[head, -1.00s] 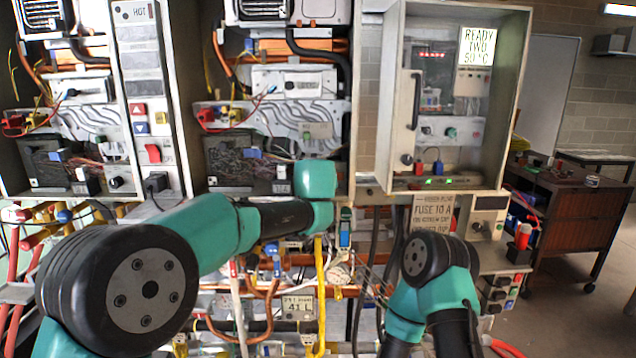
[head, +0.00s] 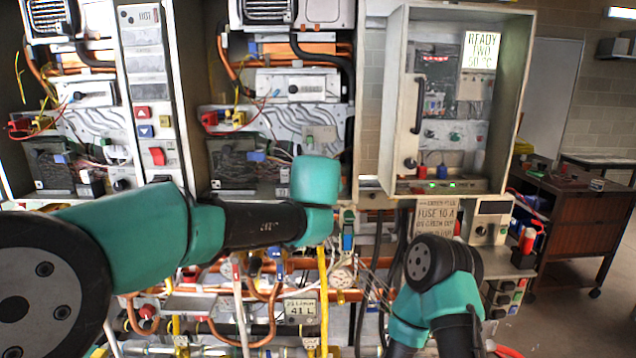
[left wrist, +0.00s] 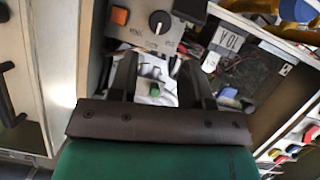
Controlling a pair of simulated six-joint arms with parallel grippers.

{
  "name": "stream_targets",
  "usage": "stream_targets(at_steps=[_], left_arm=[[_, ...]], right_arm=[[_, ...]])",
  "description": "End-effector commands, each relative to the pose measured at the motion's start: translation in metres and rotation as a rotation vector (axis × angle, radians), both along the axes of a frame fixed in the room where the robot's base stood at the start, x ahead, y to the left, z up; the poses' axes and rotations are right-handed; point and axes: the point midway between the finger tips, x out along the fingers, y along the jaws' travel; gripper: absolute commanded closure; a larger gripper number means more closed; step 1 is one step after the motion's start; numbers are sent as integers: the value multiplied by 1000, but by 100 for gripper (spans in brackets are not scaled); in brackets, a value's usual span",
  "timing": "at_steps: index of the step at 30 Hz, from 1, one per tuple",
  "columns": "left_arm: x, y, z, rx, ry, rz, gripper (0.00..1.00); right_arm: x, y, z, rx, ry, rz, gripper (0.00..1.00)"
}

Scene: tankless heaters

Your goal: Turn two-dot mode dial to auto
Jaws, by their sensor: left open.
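In the left wrist view, my left gripper (left wrist: 158,72) is open and empty, its two dark fingers apart. Just beyond the fingertips is a panel with a black dial (left wrist: 160,22) that has a white pointer mark. Small lettering sits below the dial but is too blurred to read, and I cannot make out dots. An orange button (left wrist: 119,15) is left of the dial. The fingers appear apart from the dial. In the head view, my left arm's teal wrist hides its gripper. My right arm reaches in at lower right, its gripper not visible.
Pipes and cables (head: 270,322) crowd the area under the left arm. Open floor lies at far right.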

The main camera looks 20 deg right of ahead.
Motion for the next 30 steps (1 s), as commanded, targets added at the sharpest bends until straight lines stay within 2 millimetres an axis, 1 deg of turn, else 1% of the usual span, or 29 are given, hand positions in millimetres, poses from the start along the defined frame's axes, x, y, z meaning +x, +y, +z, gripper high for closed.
stream_targets(at_steps=[1,6,9,12,18,26,29,30], left_arm=[[-9,3,5,-1,-2,-2,56],[-37,12,17,-2,-2,-1,56],[-51,16,23,-1,-2,-2,56],[-62,20,27,-2,-1,-1,56],[-70,23,30,0,0,0,56],[-70,23,30,0,1,0,56],[-67,24,24,6,11,-1,56],[-65,26,18,13,22,-3,56]], right_arm=[[0,0,0,0,0,0,100],[0,0,0,0,0,0,100],[0,0,0,0,0,0,100],[0,0,0,0,0,0,100],[0,0,0,0,0,0,100],[0,0,0,0,0,0,100],[0,0,0,0,0,0,100],[0,0,0,0,0,0,100]])
